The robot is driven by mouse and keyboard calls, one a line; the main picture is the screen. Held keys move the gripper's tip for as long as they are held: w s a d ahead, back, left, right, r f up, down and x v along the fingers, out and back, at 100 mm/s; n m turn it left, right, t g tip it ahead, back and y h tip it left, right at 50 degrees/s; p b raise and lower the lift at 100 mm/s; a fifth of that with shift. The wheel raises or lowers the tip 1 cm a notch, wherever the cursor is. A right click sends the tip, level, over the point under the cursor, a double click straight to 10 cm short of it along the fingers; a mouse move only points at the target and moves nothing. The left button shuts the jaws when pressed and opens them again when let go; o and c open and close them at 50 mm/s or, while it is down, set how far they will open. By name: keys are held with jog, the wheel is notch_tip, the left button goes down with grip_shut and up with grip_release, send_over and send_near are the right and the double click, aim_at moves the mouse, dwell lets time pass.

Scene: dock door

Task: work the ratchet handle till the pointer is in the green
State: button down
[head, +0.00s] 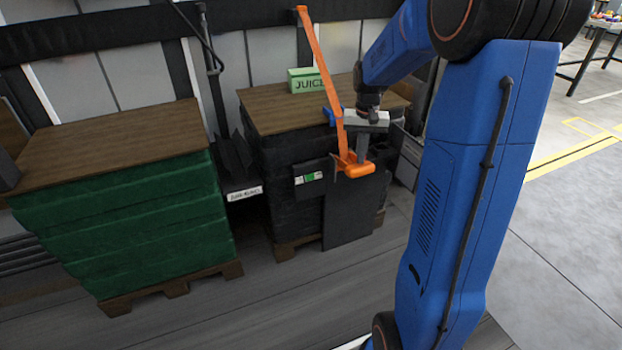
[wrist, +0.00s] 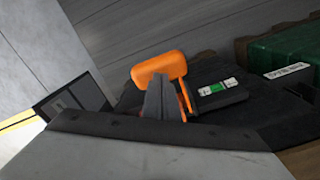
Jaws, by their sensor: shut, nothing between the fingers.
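The orange ratchet handle (head: 357,168) sits at the lower end of an orange strap (head: 322,75), in front of the dark wrapped pallet load. In the wrist view the handle (wrist: 160,65) shows as a wide orange grip just beyond my fingertips. My gripper (head: 363,156) points down at the handle, shut and empty; its fingers (wrist: 158,85) overlap the handle in the wrist view, and I cannot tell whether they touch it. The gauge (head: 308,178), a dark plate with a white and green band, is left of the handle. In the wrist view the gauge (wrist: 217,90) is right of it. The pointer is too small to read.
A green box marked JUICE (head: 307,80) stands on the dark load's wooden top. A green wrapped pallet load (head: 125,215) stands at left, with a small white label (head: 244,193) between the loads. Open floor (head: 300,315) lies in front.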

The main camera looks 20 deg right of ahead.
aim_at(359, 166)
jog(key=shift+f, duration=2.5)
jog(key=shift+r, duration=0.15)
jog(key=shift+r, duration=2.55)
jog(key=shift+r, duration=0.1)
jog(key=shift+r, duration=2.45)
